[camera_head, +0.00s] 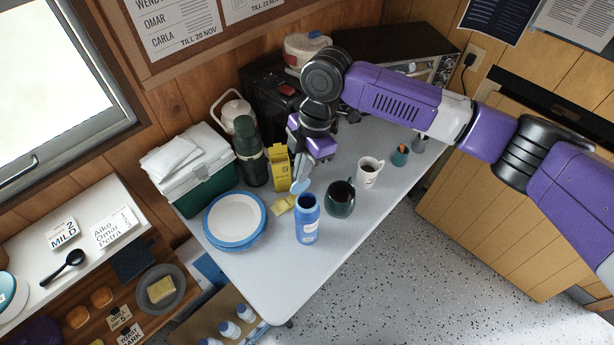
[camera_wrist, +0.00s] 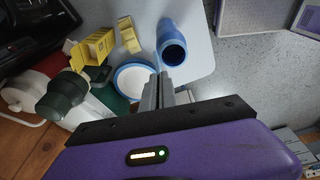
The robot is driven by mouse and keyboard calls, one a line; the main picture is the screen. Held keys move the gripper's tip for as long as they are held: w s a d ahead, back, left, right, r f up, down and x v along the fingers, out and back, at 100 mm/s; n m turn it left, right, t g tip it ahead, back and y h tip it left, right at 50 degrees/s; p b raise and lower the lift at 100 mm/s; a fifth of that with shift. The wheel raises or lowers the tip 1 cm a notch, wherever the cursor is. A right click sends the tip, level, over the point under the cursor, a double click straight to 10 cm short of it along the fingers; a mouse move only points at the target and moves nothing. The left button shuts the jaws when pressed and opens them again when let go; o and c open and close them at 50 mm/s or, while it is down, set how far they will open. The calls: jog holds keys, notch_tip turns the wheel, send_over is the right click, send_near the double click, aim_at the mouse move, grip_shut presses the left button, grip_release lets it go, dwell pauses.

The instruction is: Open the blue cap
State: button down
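The blue bottle (camera_head: 307,226) stands upright near the front edge of the grey table. Its dark mouth is uncovered, and it also shows in the wrist view (camera_wrist: 171,38). The light blue cap (camera_head: 299,186) stands tilted up at the far side of the mouth; it looks hinged, and I cannot make it out in the wrist view. My gripper (camera_head: 305,176) points down just above and behind the cap. In the wrist view its fingers (camera_wrist: 164,76) are close together with nothing visible between them. Whether they touch the cap is unclear.
A dark green mug (camera_head: 340,203) and a white mug (camera_head: 369,172) stand right of the bottle. A blue-rimmed plate (camera_head: 236,219), yellow box (camera_head: 278,167), green flask (camera_head: 250,160) and cooler (camera_head: 206,191) are to the left. The table's front edge is close to the bottle.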

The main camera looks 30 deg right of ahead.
jog(key=w+g+b, duration=0.1)
jog(key=g+b, duration=0.1)
jog(key=w+f+g+b, duration=0.1)
jog(key=b, duration=0.2)
jog(key=w+g+b, duration=0.2)
jog(key=shift+w+a+f+m+g+b, duration=0.1)
jog(key=shift+a+f+m+g+b, duration=0.1)
jog(key=shift+f+m+g+b, duration=0.15)
jog(key=shift+w+b, duration=0.1)
jog(key=shift+b, duration=0.4)
jog(key=shift+r+g+h, duration=0.1)
jog(key=shift+g+h, duration=0.15)
jog(key=shift+h, duration=0.05)
jog(key=c, duration=1.9)
grip_release()
